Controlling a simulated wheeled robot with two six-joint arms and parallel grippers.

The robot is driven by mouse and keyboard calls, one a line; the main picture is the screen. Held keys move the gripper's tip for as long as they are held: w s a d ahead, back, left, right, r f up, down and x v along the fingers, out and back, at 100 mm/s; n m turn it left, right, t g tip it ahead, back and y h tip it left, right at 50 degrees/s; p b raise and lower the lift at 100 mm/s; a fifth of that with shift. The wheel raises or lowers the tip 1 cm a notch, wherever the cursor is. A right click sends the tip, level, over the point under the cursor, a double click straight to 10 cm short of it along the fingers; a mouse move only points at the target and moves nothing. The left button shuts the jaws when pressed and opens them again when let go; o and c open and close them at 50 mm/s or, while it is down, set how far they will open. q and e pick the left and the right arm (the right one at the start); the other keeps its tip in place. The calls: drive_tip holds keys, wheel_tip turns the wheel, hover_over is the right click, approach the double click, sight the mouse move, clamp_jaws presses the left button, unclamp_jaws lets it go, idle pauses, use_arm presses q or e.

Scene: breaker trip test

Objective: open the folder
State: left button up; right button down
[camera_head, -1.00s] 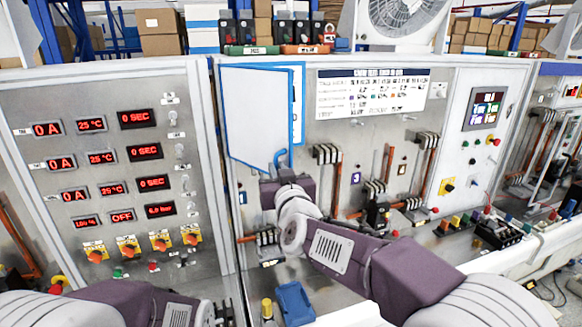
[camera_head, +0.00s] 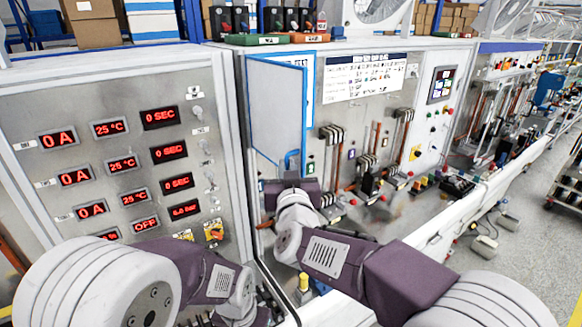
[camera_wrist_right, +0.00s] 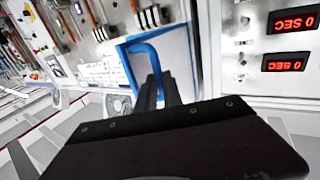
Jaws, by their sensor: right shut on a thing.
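The folder is on the upright panel in the head view. Its white, blue-edged cover (camera_head: 276,105) stands swung out at an angle from its back sheet (camera_head: 310,85), and part of the sheet shows to the right. A blue handle (camera_head: 291,158) is at the cover's lower right corner; it also shows in the right wrist view (camera_wrist_right: 146,50). My right gripper (camera_head: 292,172) is shut on this handle, its dark fingers (camera_wrist_right: 157,88) reaching it in the wrist view. My left arm comes in at the lower left, but its fingers are not visible.
A panel with red displays (camera_head: 74,177) stands at the left, close to the folder's cover. Breakers and copper bars (camera_head: 333,135) are right of the folder. A white notice (camera_head: 364,76) hangs beside it. Open floor lies at far right.

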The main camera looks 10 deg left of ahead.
idle(0.3)
